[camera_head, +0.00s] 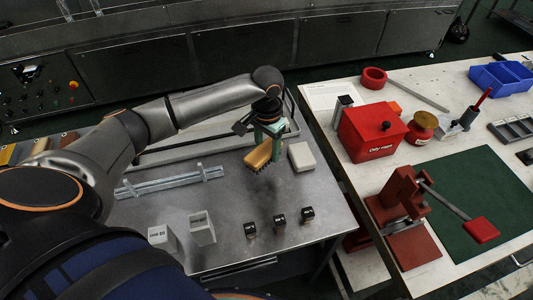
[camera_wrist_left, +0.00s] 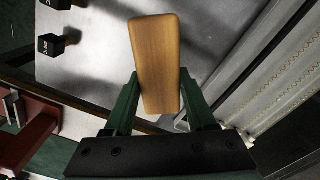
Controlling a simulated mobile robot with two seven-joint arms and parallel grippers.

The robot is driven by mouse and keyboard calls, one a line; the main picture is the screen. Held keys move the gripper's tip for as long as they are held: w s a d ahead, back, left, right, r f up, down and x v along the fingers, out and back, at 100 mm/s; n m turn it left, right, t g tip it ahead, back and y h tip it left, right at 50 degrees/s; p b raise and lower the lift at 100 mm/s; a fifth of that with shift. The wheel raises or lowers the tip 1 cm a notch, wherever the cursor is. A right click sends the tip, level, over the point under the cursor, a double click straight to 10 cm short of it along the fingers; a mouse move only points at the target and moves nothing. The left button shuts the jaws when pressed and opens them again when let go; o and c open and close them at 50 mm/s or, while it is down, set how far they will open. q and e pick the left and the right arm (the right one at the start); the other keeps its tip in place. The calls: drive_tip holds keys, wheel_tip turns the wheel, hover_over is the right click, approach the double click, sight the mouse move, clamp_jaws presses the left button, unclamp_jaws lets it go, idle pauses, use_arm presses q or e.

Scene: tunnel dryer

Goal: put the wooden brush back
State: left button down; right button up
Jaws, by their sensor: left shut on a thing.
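The wooden brush (camera_head: 258,154), with a tan wooden back and dark bristles underneath, is held above the grey metal table (camera_head: 215,265). My left gripper (camera_head: 268,143) is shut on it, and its green fingers press the two sides of the brush. In the left wrist view the brush (camera_wrist_left: 156,62) stretches away between the fingers of my left gripper (camera_wrist_left: 160,100). Its bristles are hidden there. My right gripper is not in view.
A pale block (camera_head: 301,156) lies just right of the brush. A metal rail (camera_head: 170,182) and several small black blocks (camera_head: 279,220) are on the table. A red box (camera_head: 371,132) and a red lever press (camera_head: 402,200) stand on the white bench to the right.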

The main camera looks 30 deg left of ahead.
use_arm(q)
drive_tip(key=w+a+r+m+b, duration=0.1)
drive_tip(key=w+a+r+b, duration=0.15)
drive_tip(key=w+a, duration=0.3)
drive_tip(key=w+a+r+m+b, duration=0.1)
drive_tip(key=w+a+r+b, duration=0.1)
drive_tip(key=w+a+b, duration=0.4)
drive_tip(key=p, duration=0.2)
approach(271, 165)
drive_tip(key=shift+w+a+f, duration=0.15)
drive_tip(key=shift+w+a, duration=0.15)
drive_tip(key=shift+a, duration=0.2)
drive_tip(key=shift+w+a+f, duration=0.1)
drive_tip(key=shift+w+a, duration=0.15)
drive_tip(key=shift+a, duration=0.25)
drive_tip(key=shift+s+d+f, duration=0.2)
drive_tip(key=shift+d+f, duration=0.15)
drive_tip(key=shift+f, duration=0.15)
drive_tip(key=f, duration=0.1)
drive_tip(key=d+f, duration=0.1)
drive_tip(key=f, duration=0.2)
drive_tip(key=shift+s+d+f+b, duration=0.15)
drive_tip(key=shift+s+f+b, duration=0.1)
drive_tip(key=shift+s+b, duration=0.15)
drive_tip(key=shift+f, duration=0.25)
